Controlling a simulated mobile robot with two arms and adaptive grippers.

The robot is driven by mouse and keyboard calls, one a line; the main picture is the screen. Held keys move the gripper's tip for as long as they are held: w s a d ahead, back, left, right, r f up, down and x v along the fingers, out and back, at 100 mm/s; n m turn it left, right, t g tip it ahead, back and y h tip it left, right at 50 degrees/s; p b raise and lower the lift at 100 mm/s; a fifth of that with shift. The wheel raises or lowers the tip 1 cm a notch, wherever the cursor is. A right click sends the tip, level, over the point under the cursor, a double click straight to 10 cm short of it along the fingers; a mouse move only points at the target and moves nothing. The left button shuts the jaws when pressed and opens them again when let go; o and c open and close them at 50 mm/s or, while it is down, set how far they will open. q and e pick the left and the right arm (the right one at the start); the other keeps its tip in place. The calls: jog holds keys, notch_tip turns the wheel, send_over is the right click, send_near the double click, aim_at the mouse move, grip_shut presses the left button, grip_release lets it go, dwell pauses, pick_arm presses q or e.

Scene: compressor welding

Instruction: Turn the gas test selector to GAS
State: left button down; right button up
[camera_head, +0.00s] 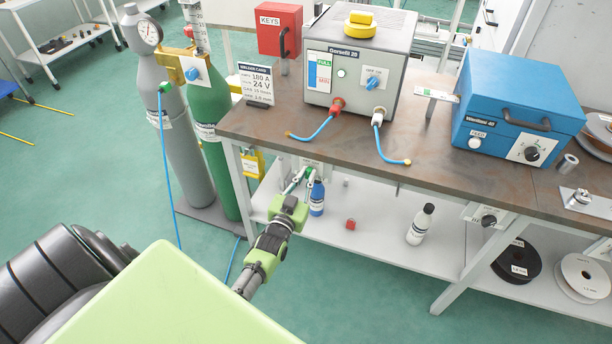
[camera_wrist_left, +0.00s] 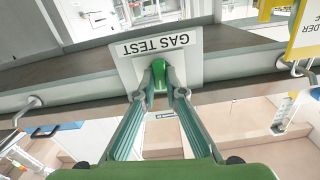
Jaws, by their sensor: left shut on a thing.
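The gas test selector (camera_wrist_left: 159,73) is a green knob on a white plate labelled GAS TEST (camera_wrist_left: 128,66), mounted on the front edge of the workbench. The lettering is upside down in the left wrist view. My left gripper (camera_wrist_left: 158,88) has its two fingertips closed on the knob, one on each side. In the head view my left gripper (camera_head: 307,176) reaches up to the bench's front edge, and its fingers partly hide the selector there. I cannot read a GAS mark or tell which way the knob points. My right gripper is out of view.
The workbench (camera_head: 262,128) carries a grey welder box (camera_head: 345,85) and a blue case (camera_head: 515,100). A blue bottle (camera_head: 317,198) stands on the shelf below, close to my left gripper. Gas cylinders (camera_head: 210,130) stand left of the bench. A yellow tag (camera_head: 253,164) hangs nearby.

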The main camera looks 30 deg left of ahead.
pick_arm(q)
jog(key=shift+w+r+m, duration=0.1)
jog(key=shift+r+m, duration=0.1)
jog(key=shift+m, duration=2)
jog(key=c, duration=2.1)
grip_release()
jog(key=shift+d+f, duration=0.1)
jog(key=shift+s+d+f, duration=0.1)
jog(key=shift+s+f, duration=0.05)
jog(key=shift+s, duration=0.3)
jog(key=v, duration=1.1)
